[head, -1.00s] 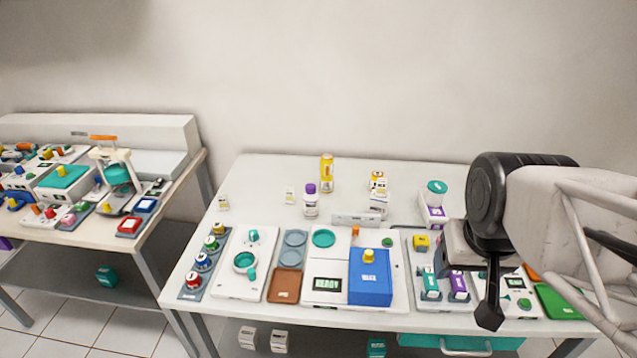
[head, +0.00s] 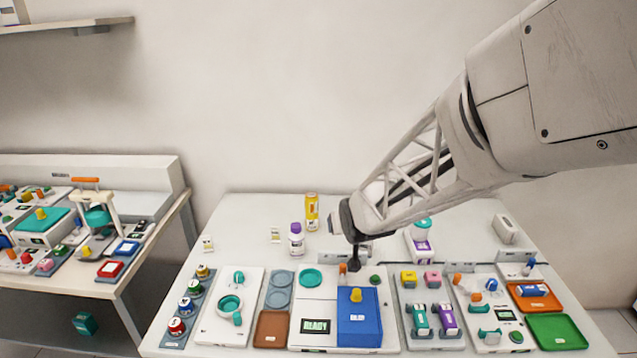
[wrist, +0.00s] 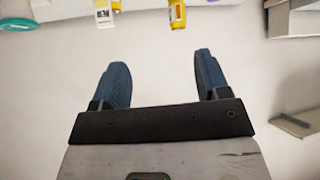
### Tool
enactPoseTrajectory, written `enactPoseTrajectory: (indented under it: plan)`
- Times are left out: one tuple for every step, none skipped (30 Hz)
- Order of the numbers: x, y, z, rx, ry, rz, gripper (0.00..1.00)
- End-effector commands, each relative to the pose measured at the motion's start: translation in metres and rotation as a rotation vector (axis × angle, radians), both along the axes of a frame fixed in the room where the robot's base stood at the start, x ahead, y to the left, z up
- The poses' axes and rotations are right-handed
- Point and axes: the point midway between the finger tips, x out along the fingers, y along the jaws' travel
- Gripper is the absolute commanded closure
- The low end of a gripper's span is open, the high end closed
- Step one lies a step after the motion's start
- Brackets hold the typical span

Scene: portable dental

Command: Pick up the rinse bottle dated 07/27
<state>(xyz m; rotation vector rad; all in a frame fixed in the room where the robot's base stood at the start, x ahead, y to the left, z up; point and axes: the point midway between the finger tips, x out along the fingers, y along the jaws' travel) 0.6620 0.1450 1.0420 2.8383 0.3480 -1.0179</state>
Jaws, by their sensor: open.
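In the head view, a yellow bottle or can (head: 312,211) stands upright at the back of the table. A white bottle with a purple cap (head: 296,240) stands in front of it and slightly left. No date is readable on either. My gripper (head: 354,258) is right of both, over the middle of the table, and the arm hides what lies behind it. In the wrist view, my gripper (wrist: 160,62) is open with nothing between its fingers. A yellow container (wrist: 176,14) shows at the top edge, beyond the fingertips, partly cut off. I cannot tell which container it is.
A white labelled item (wrist: 103,14) shows left of the yellow container. Small cards (head: 208,245) stand at the table's left. A blue box (head: 360,322) and a brown tray (head: 271,329) are at the front. A teal-lidded container (head: 419,245) stands right of my arm.

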Motion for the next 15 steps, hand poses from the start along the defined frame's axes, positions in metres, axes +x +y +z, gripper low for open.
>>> enactPoseTrajectory:
  plan:
    - [0.012,0.013,-0.013,0.008,-0.024,0.02,0.31]
    - [0.019,0.021,-0.018,0.015,-0.042,0.03,0.31]
    - [0.028,0.03,-0.026,0.023,-0.067,0.044,0.31]
    - [0.034,0.037,-0.032,0.028,-0.084,0.055,0.31]
    - [0.04,0.045,-0.037,0.036,-0.103,0.067,0.31]
    - [0.047,0.054,-0.046,0.046,-0.126,0.08,0.31]
    - [0.052,0.061,-0.051,0.053,-0.143,0.09,0.31]
    - [0.057,0.068,-0.057,0.061,-0.159,0.099,0.31]
    - [0.062,0.076,-0.064,0.07,-0.18,0.112,0.31]
    - [0.066,0.082,-0.068,0.077,-0.193,0.12,0.31]
    - [0.069,0.088,-0.073,0.084,-0.206,0.129,0.31]
    - [0.072,0.094,-0.079,0.091,-0.221,0.138,0.31]
    - [0.074,0.098,-0.082,0.097,-0.233,0.143,0.31]
    - [0.076,0.102,-0.085,0.101,-0.242,0.149,0.31]
    - [0.078,0.106,-0.089,0.107,-0.253,0.156,0.31]
